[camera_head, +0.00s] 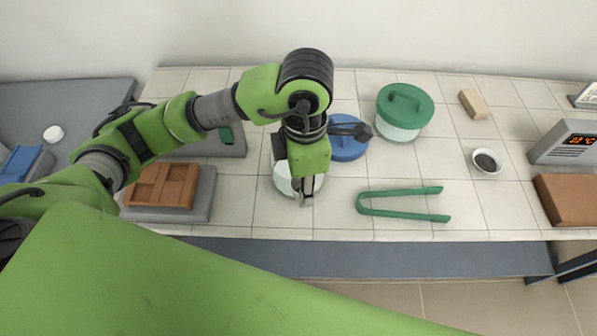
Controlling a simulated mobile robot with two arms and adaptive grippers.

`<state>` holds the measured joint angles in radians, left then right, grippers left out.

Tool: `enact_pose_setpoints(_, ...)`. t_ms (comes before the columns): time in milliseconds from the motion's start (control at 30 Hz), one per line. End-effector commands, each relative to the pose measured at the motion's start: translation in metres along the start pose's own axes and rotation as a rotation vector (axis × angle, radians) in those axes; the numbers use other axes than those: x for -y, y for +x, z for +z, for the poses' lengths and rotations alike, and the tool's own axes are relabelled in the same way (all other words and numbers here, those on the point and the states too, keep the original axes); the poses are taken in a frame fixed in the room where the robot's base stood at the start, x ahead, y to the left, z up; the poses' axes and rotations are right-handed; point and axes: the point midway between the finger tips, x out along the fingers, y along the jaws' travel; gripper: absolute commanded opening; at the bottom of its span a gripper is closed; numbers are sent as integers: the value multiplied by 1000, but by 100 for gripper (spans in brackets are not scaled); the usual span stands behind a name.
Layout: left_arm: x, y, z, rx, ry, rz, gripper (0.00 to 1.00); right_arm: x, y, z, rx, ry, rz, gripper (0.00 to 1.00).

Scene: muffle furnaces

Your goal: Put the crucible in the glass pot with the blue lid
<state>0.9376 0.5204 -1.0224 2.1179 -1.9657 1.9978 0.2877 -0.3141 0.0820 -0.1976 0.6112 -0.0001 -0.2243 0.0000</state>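My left gripper (305,198) points down over the glass pot (283,181) near the middle of the table. The gripper covers much of the pot, so its inside is hidden. I cannot tell whether the fingers are open or shut, or whether they hold anything. The blue lid (348,150) lies just right of the pot, apart from it and partly behind my wrist. I cannot make out the crucible for certain. A small white object (53,132) lies on the grey surface at far left; it is too small to identify. My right gripper is not in view.
Green tongs (400,208) lie right of the pot. A green-lidded glass pot (401,120) stands behind them. A white dish of dark material (487,161), a tan block (473,103) and a furnace with a display (566,143) are right. A brown brick piece (160,187) sits left.

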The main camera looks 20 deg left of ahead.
Motion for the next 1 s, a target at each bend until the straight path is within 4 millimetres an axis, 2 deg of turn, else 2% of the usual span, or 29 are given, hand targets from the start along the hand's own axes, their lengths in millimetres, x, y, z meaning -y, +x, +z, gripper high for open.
enact_pose_setpoints(100, 3, 1, 5, 2, -113, -3, 13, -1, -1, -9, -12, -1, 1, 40)
enact_pose_setpoints(267, -3, 5, 8, 2, -176, -5, 13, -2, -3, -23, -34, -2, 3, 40)
enact_pose_setpoints(367, -20, 14, 8, -3, -184, -9, 13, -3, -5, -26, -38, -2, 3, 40)
enact_pose_setpoints(633, -87, 39, 12, -3, -181, -6, 13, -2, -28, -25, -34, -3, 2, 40)
enact_pose_setpoints(800, -113, 73, 15, -3, -178, -6, 13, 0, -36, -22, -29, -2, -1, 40)
enact_pose_setpoints(1000, -128, 93, 17, 1, -173, -5, 13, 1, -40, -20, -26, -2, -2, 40)
